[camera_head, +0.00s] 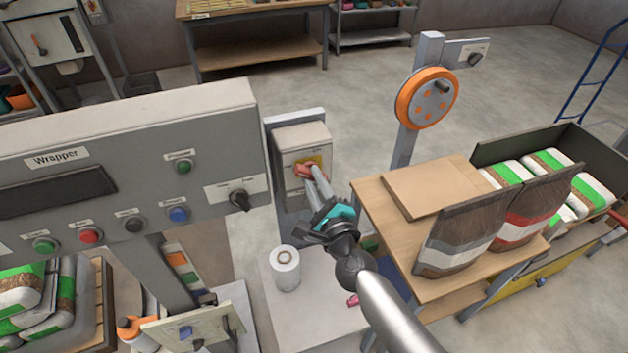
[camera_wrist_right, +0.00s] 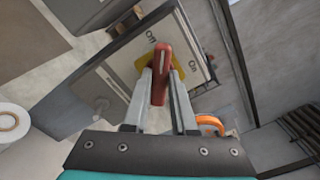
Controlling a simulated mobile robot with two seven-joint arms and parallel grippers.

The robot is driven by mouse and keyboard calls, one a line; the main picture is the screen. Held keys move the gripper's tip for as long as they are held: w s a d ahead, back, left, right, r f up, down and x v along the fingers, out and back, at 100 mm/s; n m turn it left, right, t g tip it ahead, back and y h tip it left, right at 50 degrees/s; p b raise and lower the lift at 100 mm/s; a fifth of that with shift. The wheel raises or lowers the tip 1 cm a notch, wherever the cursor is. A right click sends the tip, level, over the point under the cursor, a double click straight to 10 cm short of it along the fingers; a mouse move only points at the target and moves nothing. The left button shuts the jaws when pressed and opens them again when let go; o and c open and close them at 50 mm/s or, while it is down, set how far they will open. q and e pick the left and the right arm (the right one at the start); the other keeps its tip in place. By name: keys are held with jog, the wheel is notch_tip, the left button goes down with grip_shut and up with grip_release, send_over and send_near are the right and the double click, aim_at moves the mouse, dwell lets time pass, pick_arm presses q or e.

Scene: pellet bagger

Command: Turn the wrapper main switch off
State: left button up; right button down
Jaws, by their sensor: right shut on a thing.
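The wrapper main switch is a grey box (camera_head: 302,143) on a post right of the Wrapper panel. It has a red handle (camera_head: 301,170) on a yellow plate (camera_head: 316,161). My right gripper (camera_head: 309,172) reaches it from the lower right. In the right wrist view the two fingers (camera_wrist_right: 160,92) are shut on the red handle (camera_wrist_right: 160,72), one on each side. The yellow plate (camera_wrist_right: 143,62) and the "Off" and "On" labels show behind it. The fingers partly hide the handle in the head view, and I cannot tell its exact setting. My left gripper is not in view.
The Wrapper panel (camera_head: 120,150) with several buttons and a black knob (camera_head: 240,200) stands close on the left. A white roll (camera_head: 285,268) stands below the switch box. A wooden table (camera_head: 385,215) with bags and an orange wheel (camera_head: 427,98) are on the right.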

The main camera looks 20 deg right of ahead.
jog(key=n+p, duration=0.1)
jog(key=n, duration=0.3)
jog(key=shift+f+n+p, duration=0.1)
jog(key=shift+n+p, duration=0.55)
jog(key=shift+n, duration=1.05)
jog(key=c, duration=0.7)
grip_release()
jog(key=s, duration=1)
jog(key=s+b, duration=0.1)
jog(key=s, duration=0.4)
jog(key=shift+s+d, duration=0.15)
jog(key=shift+d, duration=0.1)
